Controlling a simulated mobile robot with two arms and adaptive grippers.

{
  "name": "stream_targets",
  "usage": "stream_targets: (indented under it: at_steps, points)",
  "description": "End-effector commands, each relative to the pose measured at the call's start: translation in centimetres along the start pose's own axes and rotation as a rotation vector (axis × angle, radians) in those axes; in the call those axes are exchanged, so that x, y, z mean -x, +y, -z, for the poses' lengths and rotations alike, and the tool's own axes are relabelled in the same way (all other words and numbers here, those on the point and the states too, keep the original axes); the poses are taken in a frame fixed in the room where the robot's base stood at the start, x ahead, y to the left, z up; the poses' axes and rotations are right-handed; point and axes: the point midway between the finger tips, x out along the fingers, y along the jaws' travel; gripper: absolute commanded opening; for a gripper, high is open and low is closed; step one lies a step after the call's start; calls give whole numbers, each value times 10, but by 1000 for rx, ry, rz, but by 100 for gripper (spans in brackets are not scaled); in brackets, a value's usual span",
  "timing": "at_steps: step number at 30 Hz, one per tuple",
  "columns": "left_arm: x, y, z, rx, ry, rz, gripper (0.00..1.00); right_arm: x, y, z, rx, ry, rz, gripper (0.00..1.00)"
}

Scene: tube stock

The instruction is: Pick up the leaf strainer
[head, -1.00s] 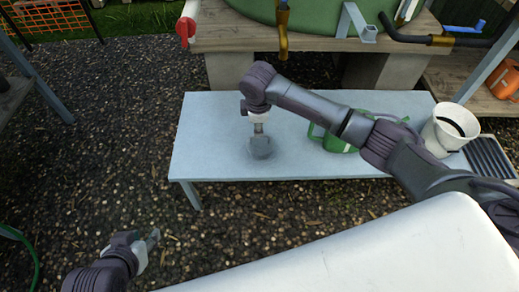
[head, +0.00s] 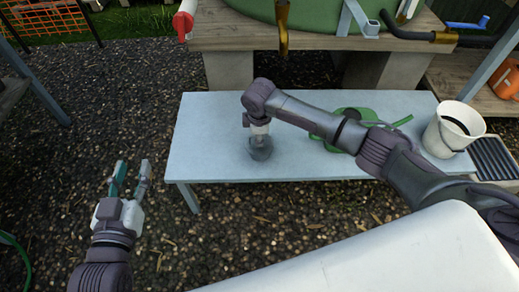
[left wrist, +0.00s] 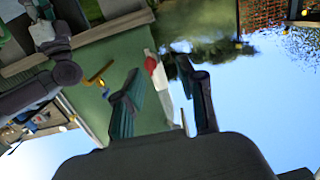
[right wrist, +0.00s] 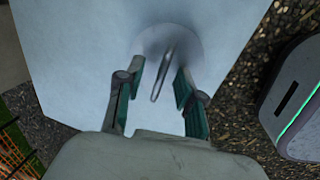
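The leaf strainer (head: 261,152) appears as a small grey round piece at the front left of the pale blue table (head: 213,140). In the right wrist view the strainer (right wrist: 178,40) is a blurred grey disc with a thin upright loop. My right gripper (right wrist: 155,95) points down over it, open, with the loop between and ahead of its fingers; I see no finger contact. In the head view the wrist hides part of the strainer. My left gripper (head: 131,172) is open and empty over the gravel, left of the table; its fingers also show in the left wrist view (left wrist: 165,85).
A green watering can (head: 340,118) lies behind my right arm on the table. A white bucket (head: 452,130) and a dark ribbed tray (head: 492,158) are at the right end. A wooden bench with a green tank (head: 300,15) stands behind. The table's left part is clear.

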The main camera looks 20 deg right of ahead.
Motion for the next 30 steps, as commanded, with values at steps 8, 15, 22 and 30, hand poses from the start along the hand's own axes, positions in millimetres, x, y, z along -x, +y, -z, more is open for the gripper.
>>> stream_targets:
  at_steps: [8, 15, 22, 30]
  points:
    - [-1, 2, 13, 1, 75, -4, 40, -6, 0, 0, 1, 1, -1, 37]
    - [-1, 2, 13, 1, 72, -4, 40, -6, 0, 0, 1, 1, -1, 16]
    - [-1, 2, 13, 1, 72, -4, 40, -6, 0, 0, 1, 1, -1, 0]
    - [-1, 2, 13, 1, 71, -5, 40, -5, 0, 0, 1, 1, -1, 0]
